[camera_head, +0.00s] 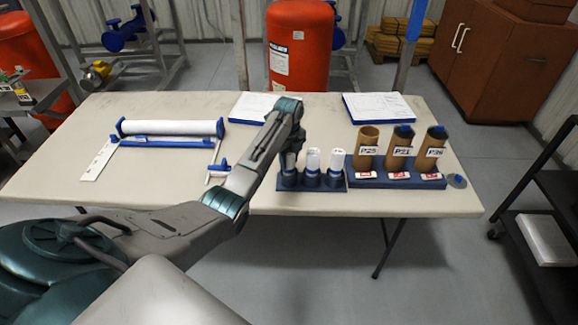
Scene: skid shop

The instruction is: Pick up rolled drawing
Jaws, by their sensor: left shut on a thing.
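My left gripper (293,146) reaches over the table and points down at the left place of a small blue rack (312,184). It is shut on the leftmost rolled drawing (290,160), a white roll mostly hidden behind the gripper and still at its blue cup. Two more white rolled drawings, a middle one (312,159) and a right one (336,160), stand upright in the rack. My right gripper is not in view.
Brown tubes labelled P25 (367,146), P21 (399,148) and P26 (431,150) stand in a blue holder (420,182) to the right. A long white roll (168,127) lies on a blue-ended stand at left. Paper sheets (378,106) lie at the back. The front left table is clear.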

